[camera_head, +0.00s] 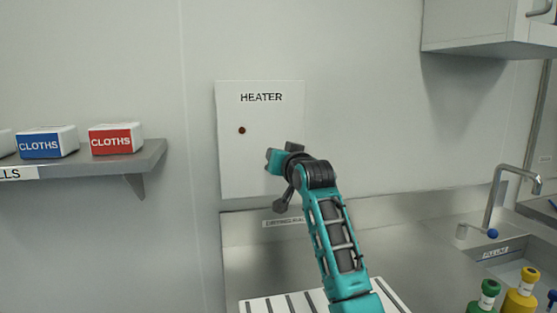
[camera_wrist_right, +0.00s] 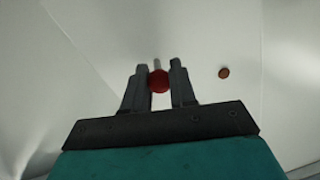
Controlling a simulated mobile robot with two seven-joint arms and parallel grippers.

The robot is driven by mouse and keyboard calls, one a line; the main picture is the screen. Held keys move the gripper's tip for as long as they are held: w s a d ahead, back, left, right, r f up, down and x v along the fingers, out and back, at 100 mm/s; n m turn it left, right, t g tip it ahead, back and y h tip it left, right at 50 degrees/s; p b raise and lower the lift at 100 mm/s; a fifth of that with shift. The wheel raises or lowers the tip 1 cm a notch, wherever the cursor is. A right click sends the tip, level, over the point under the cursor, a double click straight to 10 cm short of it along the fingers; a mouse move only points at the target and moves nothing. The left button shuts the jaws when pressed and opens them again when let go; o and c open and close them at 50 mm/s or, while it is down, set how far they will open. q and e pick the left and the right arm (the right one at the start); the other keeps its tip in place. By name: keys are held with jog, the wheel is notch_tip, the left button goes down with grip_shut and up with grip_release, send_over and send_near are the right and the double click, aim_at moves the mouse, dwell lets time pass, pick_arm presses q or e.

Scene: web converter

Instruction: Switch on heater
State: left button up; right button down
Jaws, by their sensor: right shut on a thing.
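The white heater panel (camera_head: 240,172) is on the wall in the head view, with "HEATER" in black letters near its top. A small dark red round lamp (camera_head: 242,130) sits on its left half and looks unlit. It also shows as a brownish disc in the right wrist view (camera_wrist_right: 224,72). My right gripper (camera_wrist_right: 162,70) is at the panel, right of and below the lamp in the head view. Its fingers are shut on a red knob (camera_wrist_right: 159,80) with a thin pale stem behind it. In the head view my gripper hides the knob. My left gripper is not in view.
A shelf (camera_head: 100,162) with boxes of cloths juts from the wall at left. A steel counter (camera_head: 420,240) with a ribbed white tray (camera_head: 262,304) lies below the panel. A tap (camera_head: 496,185) and bottles (camera_head: 522,295) stand at right, under a wall cabinet (camera_head: 480,35).

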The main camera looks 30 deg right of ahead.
jog(key=shift+w+r+g, duration=0.1)
jog(key=shift+r+g, duration=0.6)
jog(key=shift+g, duration=0.5)
jog(key=shift+w+r+g+y, duration=0.1)
jog(key=shift+r+g+y, duration=0.1)
jog(key=shift+g, duration=0.4)
jog(key=shift+w+r+g+y, duration=0.1)
jog(key=shift+r+g, duration=0.05)
jog(key=shift+g, duration=0.45)
jog(key=shift+d, duration=0.1)
jog(key=c, duration=1)
grip_release()
jog(key=shift+o, duration=0.2)
